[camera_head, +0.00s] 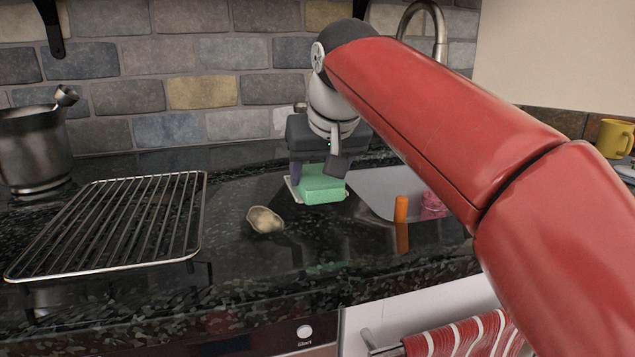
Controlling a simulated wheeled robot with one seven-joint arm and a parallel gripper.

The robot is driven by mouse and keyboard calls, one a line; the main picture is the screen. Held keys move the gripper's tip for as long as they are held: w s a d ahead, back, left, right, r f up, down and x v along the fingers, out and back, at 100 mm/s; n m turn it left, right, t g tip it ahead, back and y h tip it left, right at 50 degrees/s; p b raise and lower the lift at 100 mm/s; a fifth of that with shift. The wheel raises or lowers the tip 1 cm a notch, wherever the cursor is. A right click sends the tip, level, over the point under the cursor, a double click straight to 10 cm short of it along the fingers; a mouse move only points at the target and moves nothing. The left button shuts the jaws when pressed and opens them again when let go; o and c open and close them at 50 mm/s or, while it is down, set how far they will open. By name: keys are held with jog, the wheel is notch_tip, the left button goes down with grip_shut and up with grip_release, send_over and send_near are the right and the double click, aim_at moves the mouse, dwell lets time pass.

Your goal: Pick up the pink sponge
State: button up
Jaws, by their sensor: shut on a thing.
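My gripper (318,172) is low over the counter near the sink, pointing down. It is shut on a green sponge (322,188), which sits between and just in front of its fingers. The sponge is at or very near a pale flat piece (292,188) on the counter; I cannot tell whether it is lifted. A bright pink object (432,206) lies to the right, beside an orange cylinder (401,209), partly hidden by my arm. I cannot tell whether this pink object is a sponge.
A wire rack (120,222) covers the left counter, with a metal pot (32,150) behind it. A beige lump (264,219) lies left of the gripper. The faucet (440,30) is behind my arm. A yellow mug (614,138) stands far right. A striped towel (465,338) hangs in front.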

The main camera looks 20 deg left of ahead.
aim_at(314, 169)
jog(key=shift+r, duration=0.1)
jog(key=shift+c, duration=0.5)
jog(key=shift+r+p, duration=0.3)
jog(key=shift+r, duration=0.3)
notch_tip(314, 169, up, 2)
jog(key=shift+r+p, duration=0.1)
jog(key=shift+p, duration=0.35)
jog(key=s+d+b, duration=0.1)
jog(key=s+d, duration=0.2)
jog(key=s, duration=0.2)
jog(key=s+d+b, duration=0.1)
jog(key=s+d, duration=0.2)
jog(key=s, duration=0.2)
jog(key=s+d+b, duration=0.2)
jog(key=s+d, duration=0.1)
jog(key=s, duration=0.2)
jog(key=shift+s+d, duration=0.2)
